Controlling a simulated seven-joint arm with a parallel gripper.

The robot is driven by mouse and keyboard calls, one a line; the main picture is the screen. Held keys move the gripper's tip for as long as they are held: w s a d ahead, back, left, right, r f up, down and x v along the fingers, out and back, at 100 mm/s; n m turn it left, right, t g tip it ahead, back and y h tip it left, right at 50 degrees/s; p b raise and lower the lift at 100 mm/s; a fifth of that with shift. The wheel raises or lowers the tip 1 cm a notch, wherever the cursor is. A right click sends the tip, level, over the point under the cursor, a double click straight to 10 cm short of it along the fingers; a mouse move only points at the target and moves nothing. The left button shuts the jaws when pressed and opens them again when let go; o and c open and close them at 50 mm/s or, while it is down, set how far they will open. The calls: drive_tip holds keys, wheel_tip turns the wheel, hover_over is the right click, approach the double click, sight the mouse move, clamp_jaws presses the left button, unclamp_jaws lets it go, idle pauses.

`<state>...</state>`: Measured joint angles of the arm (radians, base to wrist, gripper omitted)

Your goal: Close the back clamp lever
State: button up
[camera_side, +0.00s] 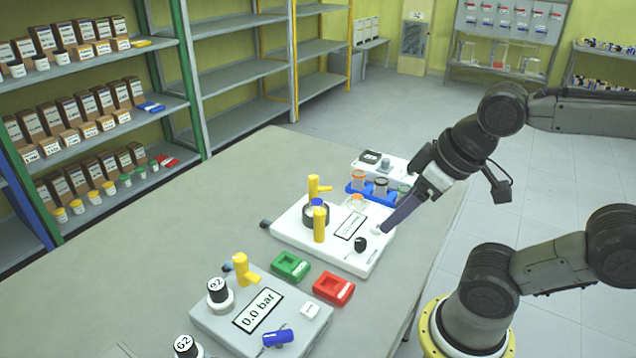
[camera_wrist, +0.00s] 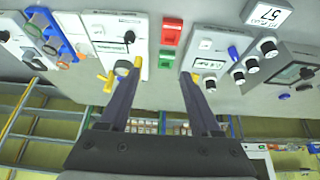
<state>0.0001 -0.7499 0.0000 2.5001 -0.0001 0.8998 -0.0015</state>
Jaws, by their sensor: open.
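The white reactor base (camera_side: 290,232) stands on the table with two yellow clamp levers beside a dark round holder (camera_side: 305,214) with a blue part in it. The back clamp lever (camera_side: 314,186) has a handle sticking out sideways to the right. The front clamp lever (camera_side: 320,226) stands upright. My gripper (camera_side: 388,226) is at the right edge of the base, pointing down-left, apart from both levers. In the wrist view the two fingers of my gripper (camera_wrist: 161,76) are spread with nothing between them. Two yellow parts show by the left finger; I cannot tell which lever is which there.
A grey pressure device (camera_side: 250,310) with a yellow lever stands at the front. Green (camera_side: 291,266) and red (camera_side: 334,288) blocks lie between the two devices. A blue rack (camera_side: 375,190) with small vials stands behind my gripper. The table's left side is clear.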

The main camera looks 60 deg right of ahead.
drive_tip(key=w+d+r+n+g+h, duration=0.1)
drive_tip(key=w+d+r+n, duration=0.15)
drive_tip(key=r, duration=0.35)
drive_tip(key=w+d+r+n+g, duration=0.1)
drive_tip(key=w+r+n, duration=0.2)
drive_tip(key=r, duration=0.2)
drive_tip(key=w+d+r+n+g+h, duration=0.2)
drive_tip(key=w+d+r+n, duration=0.15)
drive_tip(key=w, duration=0.65)
drive_tip(key=g, duration=0.5)
hover_over(313, 176)
drive_tip(key=w+a, duration=0.4)
wheel_tip(313, 176, down, 13)
drive_tip(key=x, duration=1.4)
drive_tip(key=shift+w+f, duration=0.1)
drive_tip(key=shift+w, duration=0.1)
clamp_jaws()
